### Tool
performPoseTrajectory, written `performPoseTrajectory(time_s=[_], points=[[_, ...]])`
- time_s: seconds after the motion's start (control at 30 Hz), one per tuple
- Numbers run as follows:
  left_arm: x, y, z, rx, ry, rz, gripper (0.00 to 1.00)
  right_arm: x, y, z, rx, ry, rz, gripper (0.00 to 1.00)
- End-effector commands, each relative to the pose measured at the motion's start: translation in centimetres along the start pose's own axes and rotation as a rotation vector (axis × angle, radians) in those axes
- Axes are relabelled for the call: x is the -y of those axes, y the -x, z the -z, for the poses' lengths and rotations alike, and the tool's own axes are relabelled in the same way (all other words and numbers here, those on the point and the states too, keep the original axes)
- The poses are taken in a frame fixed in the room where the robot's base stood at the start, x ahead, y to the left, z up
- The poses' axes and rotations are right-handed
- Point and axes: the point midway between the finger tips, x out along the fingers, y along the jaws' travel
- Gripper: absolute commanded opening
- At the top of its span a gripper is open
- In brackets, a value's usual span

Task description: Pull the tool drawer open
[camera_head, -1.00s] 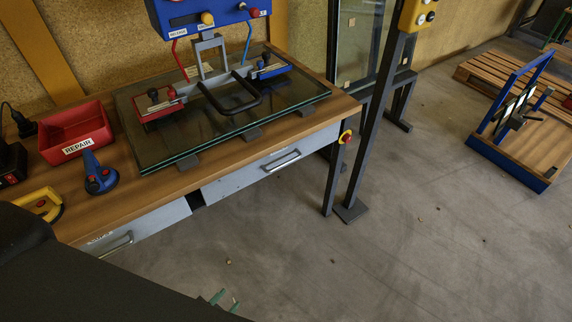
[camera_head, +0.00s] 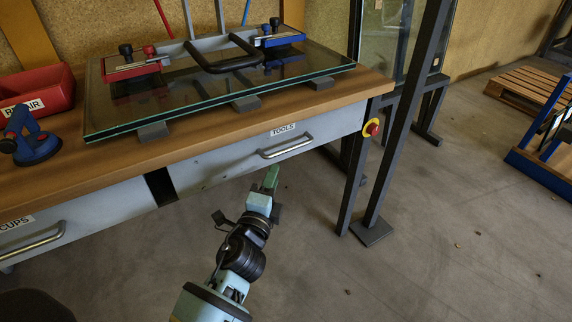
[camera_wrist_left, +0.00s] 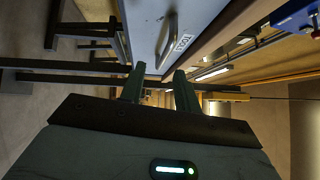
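The tool drawer (camera_head: 230,160) is a grey front labelled TOOLS under the right part of the workbench. It looks shut. Its metal bar handle (camera_head: 286,147) sits near the upper right of the front. In the left wrist view the handle (camera_wrist_left: 167,36) and the TOOLS label show ahead of the fingers, sideways. My left gripper (camera_head: 271,182) is below and slightly left of the handle in the head view, apart from it. Its two green fingers (camera_wrist_left: 158,76) stand apart with nothing between them. My right gripper is not in view.
A CUPS drawer (camera_head: 80,218) is at left. Glass (camera_head: 200,98) with a lifting frame lies on the bench (camera_head: 110,162). A red stop button (camera_head: 372,128) and a dark post (camera_head: 405,130) stand right of the drawer. Floor in front is clear.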

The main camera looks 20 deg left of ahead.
Motion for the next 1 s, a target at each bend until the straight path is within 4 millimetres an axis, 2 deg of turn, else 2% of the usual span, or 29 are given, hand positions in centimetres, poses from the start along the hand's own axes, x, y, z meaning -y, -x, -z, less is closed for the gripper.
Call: performPoseTrajectory(time_s=[0.1,0.47,0.8,1.0], points=[[0.2,-1.0,0.2,0.005,-0.039,0.027,0.32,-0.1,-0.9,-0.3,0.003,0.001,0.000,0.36],[0.7,-2.2,0.2,0.007,-0.050,0.036,0.32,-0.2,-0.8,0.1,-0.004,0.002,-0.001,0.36],[0.8,-6.9,0.1,0.007,-0.047,0.035,0.32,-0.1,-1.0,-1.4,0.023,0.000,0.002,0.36],[0.8,-8.6,0.1,0.007,-0.047,0.034,0.32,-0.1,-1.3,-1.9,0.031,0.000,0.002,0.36]])
